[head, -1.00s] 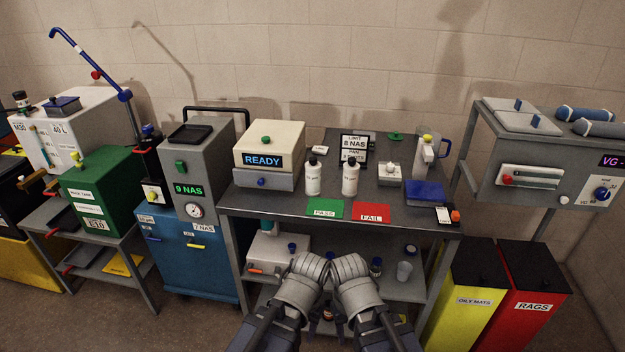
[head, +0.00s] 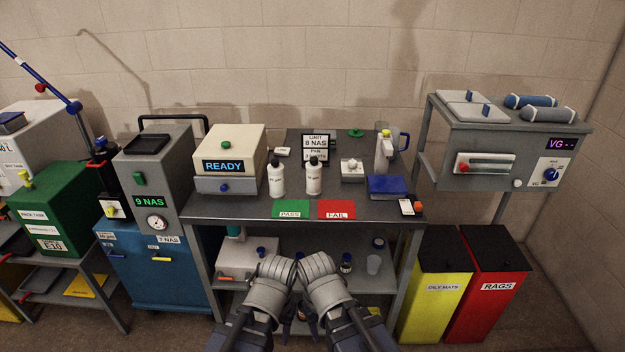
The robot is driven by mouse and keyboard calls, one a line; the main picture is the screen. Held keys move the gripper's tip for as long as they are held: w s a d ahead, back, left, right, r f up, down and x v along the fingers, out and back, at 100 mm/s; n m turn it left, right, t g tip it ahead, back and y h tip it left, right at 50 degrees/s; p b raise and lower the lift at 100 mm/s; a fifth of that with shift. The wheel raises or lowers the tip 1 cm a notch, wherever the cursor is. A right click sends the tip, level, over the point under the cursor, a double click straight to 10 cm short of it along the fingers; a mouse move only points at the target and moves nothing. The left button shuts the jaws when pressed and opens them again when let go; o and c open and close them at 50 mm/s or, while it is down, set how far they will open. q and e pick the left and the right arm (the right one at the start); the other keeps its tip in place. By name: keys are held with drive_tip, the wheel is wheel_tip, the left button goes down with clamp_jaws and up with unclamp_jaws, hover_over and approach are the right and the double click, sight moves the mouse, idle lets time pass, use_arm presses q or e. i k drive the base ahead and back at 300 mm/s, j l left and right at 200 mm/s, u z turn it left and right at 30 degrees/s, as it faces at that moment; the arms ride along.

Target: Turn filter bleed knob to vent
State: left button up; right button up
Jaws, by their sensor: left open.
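The filter cart is the blue cabinet (head: 150,273) at the left, with a grey unit (head: 160,175) reading 9 NAS and a round gauge (head: 156,222). Beside it stands a black filter column (head: 103,172) with a small blue knob (head: 100,142) on top and a yellow-tipped white plate on its front. I cannot tell for sure which knob is the bleed knob. My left gripper (head: 287,304) is open, low in front of the bench, far right of the cart. My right gripper (head: 306,308) is beside it, its fingers mostly hidden behind the wrist.
A grey bench (head: 240,207) holds a READY unit (head: 228,150), two white bottles, PASS and FAIL cards and a blue box. A green tank (head: 50,205) stands left of the cart. Yellow (head: 437,300) and red bins (head: 490,295) stand right. Floor shows before the cart.

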sight(111, 211)
drive_tip(key=u, duration=1.25)
drive_tip(key=i+j+z, duration=0.1)
drive_tip(key=i+j, duration=0.25)
drive_tip(key=i+j+z, duration=0.15)
drive_tip(key=i+j, duration=0.2)
drive_tip(key=i, duration=0.2)
